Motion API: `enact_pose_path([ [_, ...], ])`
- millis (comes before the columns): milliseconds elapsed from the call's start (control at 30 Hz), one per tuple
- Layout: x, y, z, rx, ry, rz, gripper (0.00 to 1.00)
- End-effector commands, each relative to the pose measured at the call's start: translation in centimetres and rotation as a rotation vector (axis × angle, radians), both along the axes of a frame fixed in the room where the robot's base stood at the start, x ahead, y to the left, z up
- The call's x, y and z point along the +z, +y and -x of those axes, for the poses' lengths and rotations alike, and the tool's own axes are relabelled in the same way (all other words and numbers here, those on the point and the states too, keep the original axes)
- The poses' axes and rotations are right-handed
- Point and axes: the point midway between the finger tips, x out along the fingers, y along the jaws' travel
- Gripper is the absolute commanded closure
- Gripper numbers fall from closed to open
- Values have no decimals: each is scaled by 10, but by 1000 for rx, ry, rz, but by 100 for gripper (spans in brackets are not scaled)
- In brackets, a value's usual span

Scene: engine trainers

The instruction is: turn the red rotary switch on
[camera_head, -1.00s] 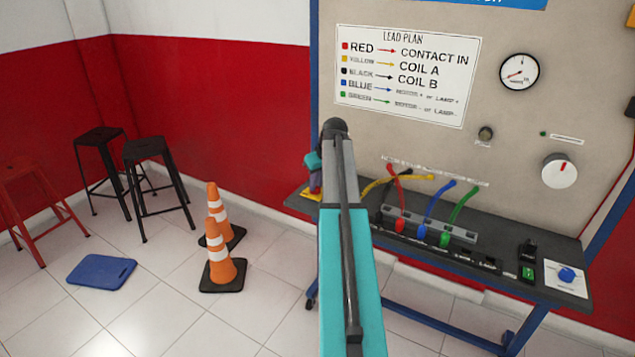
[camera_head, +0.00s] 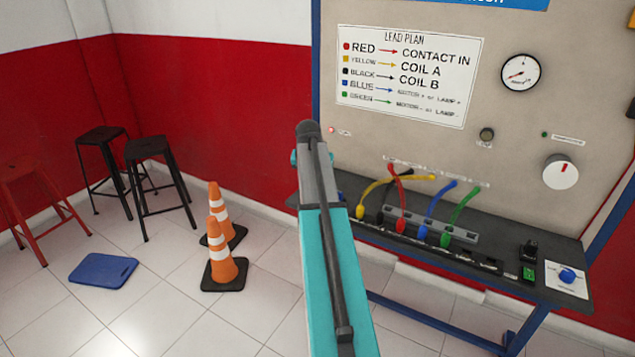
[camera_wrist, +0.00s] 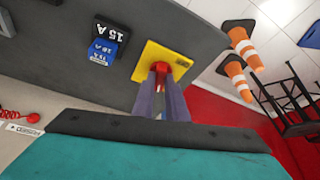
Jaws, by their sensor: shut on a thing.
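The red rotary switch (camera_wrist: 161,66) sits on a yellow plate (camera_wrist: 151,54) on the dark bench top in the wrist view. My gripper (camera_wrist: 163,76) is shut on its red knob, with one finger on each side. The fingers cover much of the knob, so I cannot tell its turned position. In the head view my arm hides the switch, the plate and the fingers.
Blue and black blocks marked with amp ratings (camera_wrist: 103,48) stand left of the plate in the wrist view. Coloured leads (camera_head: 430,205) rise from the bench. The trainer panel (camera_head: 420,30) stands behind. Traffic cones (camera_head: 222,255) and black stools (camera_head: 150,148) stand on the floor left.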

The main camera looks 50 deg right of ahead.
Motion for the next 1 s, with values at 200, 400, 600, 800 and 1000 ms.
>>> enact_pose_path([
  [200, 1, 3, -6, -153, -4, -1, 100],
  [400, 1, 4, -7, -260, -4, -3, 100],
  [600, 1, 5, -7, -317, -4, -5, 100],
  [800, 1, 6, -8, -334, -6, -6, 100],
  [1000, 0, 6, -8, -334, -5, -6, 100],
])
